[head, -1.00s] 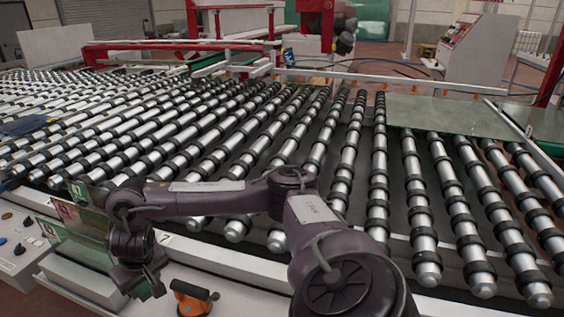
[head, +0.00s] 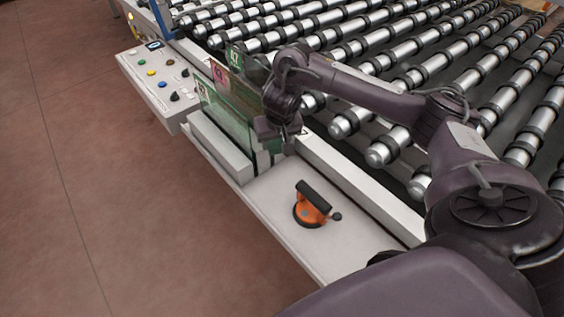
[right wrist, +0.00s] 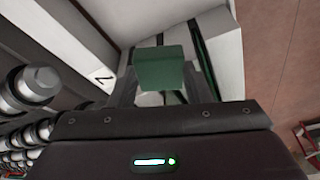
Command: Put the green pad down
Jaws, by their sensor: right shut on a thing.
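The green pad (right wrist: 162,68) is a small block between the fingers of my right gripper (right wrist: 160,88) in the right wrist view. My right gripper is shut on it. In the head view my right gripper (head: 277,142) points down over the white ledge (head: 265,200), beside the right end of the glass rack. Whether the pad touches the ledge cannot be told. My left gripper is not in view.
An orange suction lifter (head: 311,207) with a black handle stands on the ledge, near my gripper. Upright glass panes (head: 228,103) with numbered tags stand to the left. A button panel (head: 160,80) is further left. The roller conveyor (head: 400,75) lies behind.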

